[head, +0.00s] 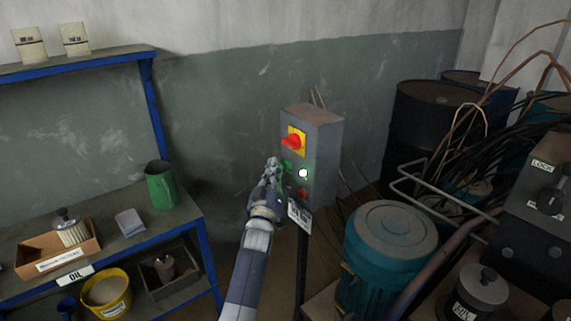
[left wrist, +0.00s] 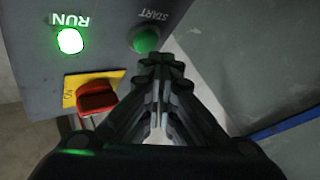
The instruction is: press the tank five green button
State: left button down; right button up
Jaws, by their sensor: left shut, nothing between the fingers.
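A grey control box (head: 322,150) stands on a post in the middle of the head view. Its green button (head: 287,164), marked START, also shows in the left wrist view (left wrist: 145,39). A lit lamp (head: 303,173), marked RUN, glows beside it and shows in the left wrist view (left wrist: 69,41). My left gripper (head: 273,164) is shut and empty, its fingertips right at the green button. In the left wrist view the fingertips (left wrist: 161,66) overlap the button's lower edge; I cannot tell whether they touch it. My right gripper is not in view.
The box also carries a red switch (head: 292,141) on a yellow plate, a red button (head: 302,192) and a white tag (head: 299,215). A blue-framed shelf (head: 185,212) is at left. A teal motor (head: 390,250), dark drums (head: 420,130) and cables crowd the right.

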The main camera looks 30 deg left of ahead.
pick_arm(q)
jog(key=s+p, duration=0.1)
jog(key=s+a+p, duration=0.1)
jog(key=s, duration=0.1)
jog(key=s+a+p, duration=0.1)
jog(key=shift+s, duration=0.35)
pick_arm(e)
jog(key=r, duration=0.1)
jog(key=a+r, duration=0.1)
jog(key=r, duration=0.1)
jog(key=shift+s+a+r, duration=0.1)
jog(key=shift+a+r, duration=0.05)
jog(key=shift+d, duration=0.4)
